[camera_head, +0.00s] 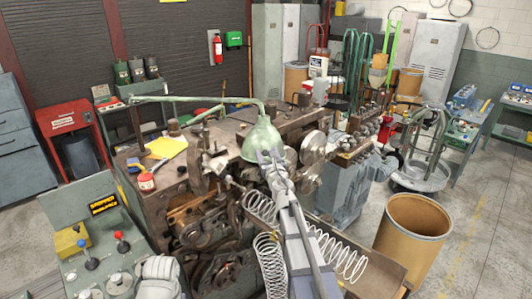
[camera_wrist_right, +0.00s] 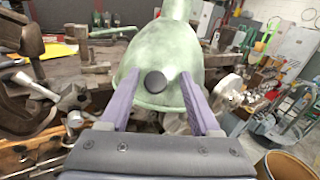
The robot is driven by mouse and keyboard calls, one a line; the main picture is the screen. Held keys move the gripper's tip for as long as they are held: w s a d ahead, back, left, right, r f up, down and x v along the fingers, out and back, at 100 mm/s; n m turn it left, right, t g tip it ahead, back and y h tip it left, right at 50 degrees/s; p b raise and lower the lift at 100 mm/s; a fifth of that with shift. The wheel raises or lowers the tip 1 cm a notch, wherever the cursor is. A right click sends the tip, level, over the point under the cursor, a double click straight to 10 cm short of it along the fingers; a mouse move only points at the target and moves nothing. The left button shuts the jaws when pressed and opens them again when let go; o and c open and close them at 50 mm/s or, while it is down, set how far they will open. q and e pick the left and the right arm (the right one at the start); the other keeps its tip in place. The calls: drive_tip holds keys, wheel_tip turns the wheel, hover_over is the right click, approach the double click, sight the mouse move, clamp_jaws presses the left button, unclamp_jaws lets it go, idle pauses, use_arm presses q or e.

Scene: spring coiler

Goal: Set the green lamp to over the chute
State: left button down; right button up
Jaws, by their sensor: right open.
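The green lamp (camera_head: 262,138) hangs its bell-shaped shade from a long jointed green arm (camera_head: 190,99) above the coiler, left of the chute. In the right wrist view its shade (camera_wrist_right: 165,55) fills the upper middle, with a dark round knob (camera_wrist_right: 155,82) facing me. My right gripper (camera_head: 270,158) is at the shade's lower edge. In the wrist view its purple fingers (camera_wrist_right: 158,78) are open, one on each side of the knob; I cannot tell whether they touch the shade. The brown chute (camera_head: 388,270) slopes down at the lower right. My left gripper is not in view.
Coiled wire springs (camera_head: 340,255) lie along the chute, and another coil (camera_head: 270,262) hangs beside my right arm. A brown drum (camera_head: 412,235) stands past the chute's end. The coiler bench (camera_head: 165,195) crowds the left. A control panel (camera_head: 95,255) stands at lower left.

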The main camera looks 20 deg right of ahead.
drive_tip(key=s+a, duration=0.1)
drive_tip(key=s, duration=0.5)
drive_tip(key=s+a+f+m+g+h+b, duration=0.1)
drive_tip(key=s+a+f+m+g+b, duration=0.2)
drive_tip(key=f+m, duration=0.4)
drive_tip(key=s+a+f+m+g+h+b, duration=0.1)
drive_tip(key=s+a+f+m+g+b, duration=0.2)
drive_tip(key=f+m, duration=0.4)
drive_tip(key=s+a+f+m+g+h+b, duration=0.1)
drive_tip(key=s+a+f+m+g+b, duration=0.2)
drive_tip(key=f+m, duration=0.4)
drive_tip(key=s+a+f+m+g+y+b, duration=0.5)
drive_tip(key=s+a+f+m+g+b, duration=0.3)
drive_tip(key=s+a+f, duration=0.9)
drive_tip(key=s+a+m, duration=0.1)
drive_tip(key=s+a, duration=0.2)
drive_tip(key=s, duration=0.2)
drive_tip(key=shift+a+f+m+g, duration=0.15)
drive_tip(key=shift+f+m+g, duration=0.15)
drive_tip(key=shift+f+g, duration=0.1)
drive_tip(key=shift+w, duration=0.1)
